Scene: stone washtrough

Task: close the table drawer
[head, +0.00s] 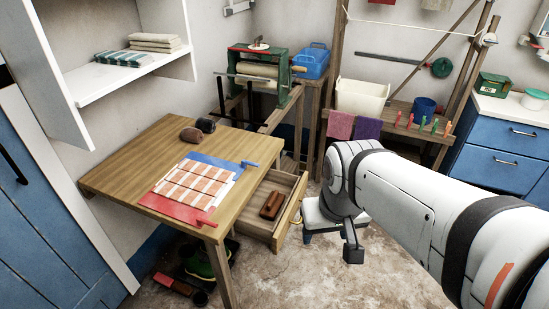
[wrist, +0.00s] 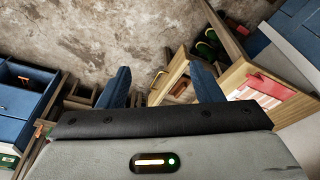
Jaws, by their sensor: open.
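The wooden table (head: 140,155) stands at left centre in the head view. Its drawer (head: 291,208) is pulled out from the right side, with a brown block-like object (head: 271,205) lying inside. In the wrist view the drawer (wrist: 168,76) shows just beyond and between my fingers, nearer the right one, which hides part of it. My gripper (wrist: 160,72) is open with nothing between its two blue-grey fingers. In the head view my arm's end is to the right of the drawer, apart from it in the picture; the fingertips are hard to make out there.
A small white stool (head: 318,218) stands beside the drawer. Stone floor (head: 330,280) in front is clear.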

